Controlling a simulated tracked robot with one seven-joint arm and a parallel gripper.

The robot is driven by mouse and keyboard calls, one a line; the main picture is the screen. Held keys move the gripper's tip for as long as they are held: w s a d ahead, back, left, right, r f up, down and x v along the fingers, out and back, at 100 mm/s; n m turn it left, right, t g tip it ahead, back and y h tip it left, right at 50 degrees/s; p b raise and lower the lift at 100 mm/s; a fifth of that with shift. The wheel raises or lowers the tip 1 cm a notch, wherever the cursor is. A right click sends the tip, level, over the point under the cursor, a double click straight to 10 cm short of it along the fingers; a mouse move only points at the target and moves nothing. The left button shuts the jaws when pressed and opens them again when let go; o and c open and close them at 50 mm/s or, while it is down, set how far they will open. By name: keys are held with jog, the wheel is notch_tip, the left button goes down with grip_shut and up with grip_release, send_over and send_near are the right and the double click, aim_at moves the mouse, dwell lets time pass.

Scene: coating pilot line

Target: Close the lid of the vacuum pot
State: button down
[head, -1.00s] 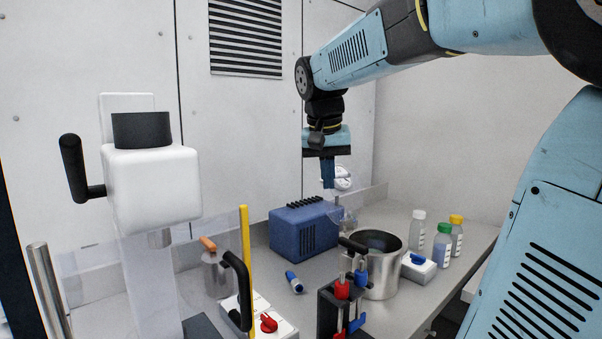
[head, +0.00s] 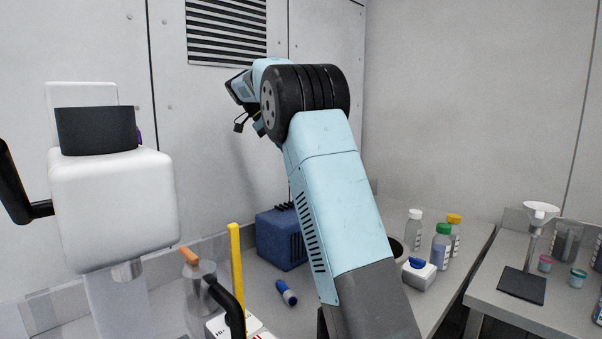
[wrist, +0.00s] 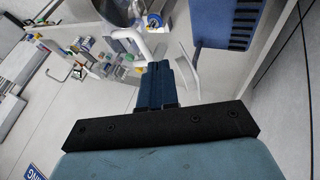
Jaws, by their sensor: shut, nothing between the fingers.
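The vacuum pot, a round steel vessel, is almost wholly hidden behind my arm in the head view, where only a dark sliver of its rim (head: 396,250) shows. In the wrist view, part of a round steel vessel that looks like the pot (wrist: 120,10) shows at the top edge. A thin clear curved piece (wrist: 191,72), possibly the lid, stands right of my fingertips; I cannot tell its exact tilt. My gripper (wrist: 157,68) is shut and empty, with its fingers apart from the pot.
A blue box (head: 279,240) stands behind the pot. A blue marker (head: 286,292) and a yellow post (head: 236,268) are at left.

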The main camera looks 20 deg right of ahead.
jog(key=s+x, duration=0.1)
jog(key=x, duration=1)
jog(key=shift+s+d+r+m, duration=0.25)
jog(key=shift+s+r+m, duration=0.05)
jog(key=shift+r, duration=0.05)
jog(key=shift+a+r, duration=0.1)
jog(key=shift+a, duration=0.05)
dwell(0.3)
